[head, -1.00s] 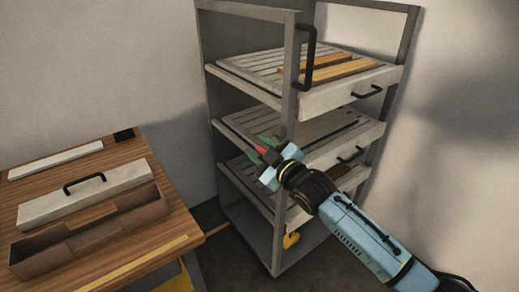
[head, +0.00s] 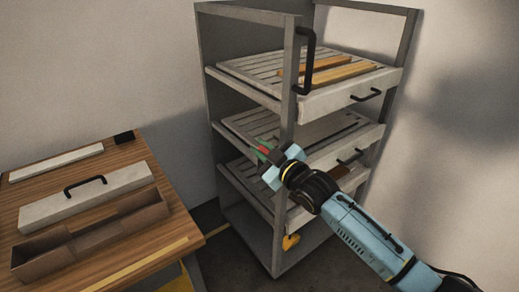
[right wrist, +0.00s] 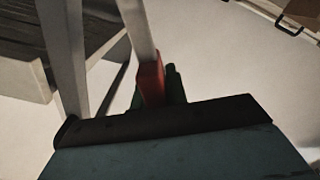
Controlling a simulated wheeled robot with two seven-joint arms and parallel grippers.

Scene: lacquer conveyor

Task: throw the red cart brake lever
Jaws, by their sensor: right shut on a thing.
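The red brake lever (right wrist: 151,84) shows in the right wrist view as a red block on a pale bar, between my right gripper's fingers. In the head view only a small bit of the red lever (head: 263,149) shows, at the cart's front left post. My right gripper (head: 262,154) is shut on it, with green fingertips on either side. The grey cart (head: 290,190) stands behind, with several slatted shelves. The lever's lower part is hidden by my gripper. My left gripper is in neither view.
A wooden table (head: 180,215) at the left carries a white box lid with a black handle (head: 85,184) and a brown open tray (head: 95,238). Orange bars (head: 335,75) lie on the cart's top shelf. A black upright handle (head: 307,60) is on the cart's post.

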